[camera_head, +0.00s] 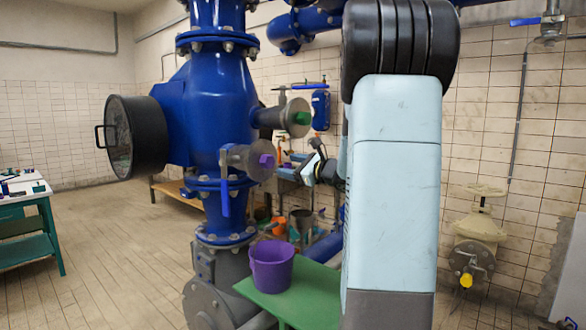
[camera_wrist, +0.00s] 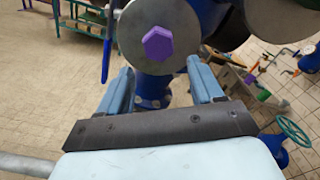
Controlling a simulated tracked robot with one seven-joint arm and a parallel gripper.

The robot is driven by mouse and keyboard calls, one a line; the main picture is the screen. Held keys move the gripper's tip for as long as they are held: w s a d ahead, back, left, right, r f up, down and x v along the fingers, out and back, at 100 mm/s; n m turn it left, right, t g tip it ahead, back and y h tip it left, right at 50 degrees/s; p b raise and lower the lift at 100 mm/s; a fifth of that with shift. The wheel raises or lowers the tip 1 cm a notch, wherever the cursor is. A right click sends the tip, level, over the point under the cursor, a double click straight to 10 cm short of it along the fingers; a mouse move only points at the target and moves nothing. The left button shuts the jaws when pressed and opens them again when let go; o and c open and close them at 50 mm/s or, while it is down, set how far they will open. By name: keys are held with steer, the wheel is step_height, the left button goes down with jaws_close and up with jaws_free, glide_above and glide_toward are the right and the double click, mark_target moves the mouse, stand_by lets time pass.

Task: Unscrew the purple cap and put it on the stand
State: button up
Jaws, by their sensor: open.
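The purple cap (camera_head: 266,160) is a small hexagonal plug on the grey flange of a short pipe stub on the blue pipe. In the wrist view the purple cap (camera_wrist: 158,43) faces me on its round grey flange (camera_wrist: 135,30). My gripper (camera_wrist: 160,66) is open and empty, with its two blue fingers spread below and either side of the cap, apart from it. In the head view my gripper (camera_head: 304,172) is right of the cap, partly hidden by my arm. A green stand (camera_head: 310,294) carries a purple bucket (camera_head: 272,268) below.
A green cap (camera_head: 303,118) sits on another stub above right of the purple one. A blue lever (camera_head: 225,197) hangs beside the stub. A green bench (camera_head: 30,222) is at far left, and a pale valve (camera_head: 474,240) is on the right. The left floor is open.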

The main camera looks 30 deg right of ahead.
mark_target(270, 162)
steer(key=x, duration=0.9)
steer(key=shift+a, duration=0.1)
steer(key=shift+w+a, duration=0.15)
